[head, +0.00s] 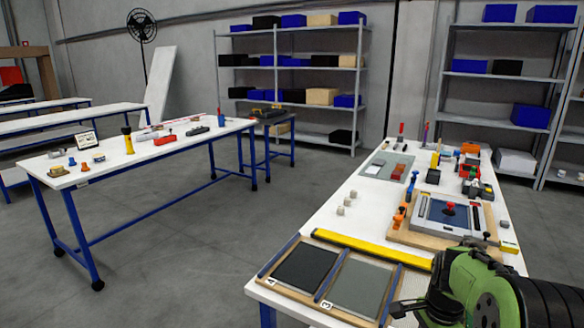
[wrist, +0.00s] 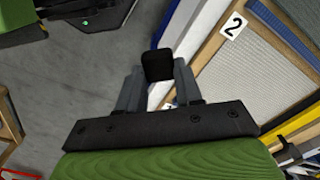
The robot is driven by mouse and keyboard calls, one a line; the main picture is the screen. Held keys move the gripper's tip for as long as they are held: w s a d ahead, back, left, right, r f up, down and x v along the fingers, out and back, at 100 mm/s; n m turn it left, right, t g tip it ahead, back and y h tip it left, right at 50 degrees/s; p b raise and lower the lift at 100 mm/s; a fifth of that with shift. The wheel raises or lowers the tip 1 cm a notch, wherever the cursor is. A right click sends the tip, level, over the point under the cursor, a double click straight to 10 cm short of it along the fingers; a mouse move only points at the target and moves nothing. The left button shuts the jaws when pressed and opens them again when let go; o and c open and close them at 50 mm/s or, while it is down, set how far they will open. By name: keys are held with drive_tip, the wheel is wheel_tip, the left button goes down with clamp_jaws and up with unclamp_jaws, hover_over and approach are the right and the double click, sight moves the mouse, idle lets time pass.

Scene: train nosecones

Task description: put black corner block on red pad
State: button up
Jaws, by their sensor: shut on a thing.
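My gripper (wrist: 158,88) is shut on a small black block (wrist: 158,66), the black corner block, held between its two grey fingertips in the wrist view. In the head view my gripper (head: 405,308) is at the lower right, by the near right corner of the workbench, and the block cannot be told apart from the dark fingers. A small reddish patch (head: 399,171) lies on a grey-green plate (head: 373,172) further back on the bench. It may be the red pad, but it is too small to be sure.
A wooden-framed tray (head: 340,256) with dark and grey panels lies at the bench's near end, beside a yellow bar (head: 372,249). Behind are a framed fixture (head: 425,240), small pale cubes (head: 347,202) and crowded tools. Bare white bench top (head: 320,222) shows left of the cubes.

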drive_tip(key=w+a+f+n, duration=0.4)
drive_tip(key=a+f+n, duration=0.3)
drive_tip(key=a+n, duration=0.15)
drive_tip(key=w+a+f+n, duration=0.3)
drive_tip(key=a+f+n, duration=0.5)
drive_tip(key=n, duration=0.1)
wheel_tip(320, 180, up, 6)
drive_tip(key=p, duration=0.5)
drive_tip(key=shift+w, duration=0.15)
drive_tip(key=shift+f, duration=0.1)
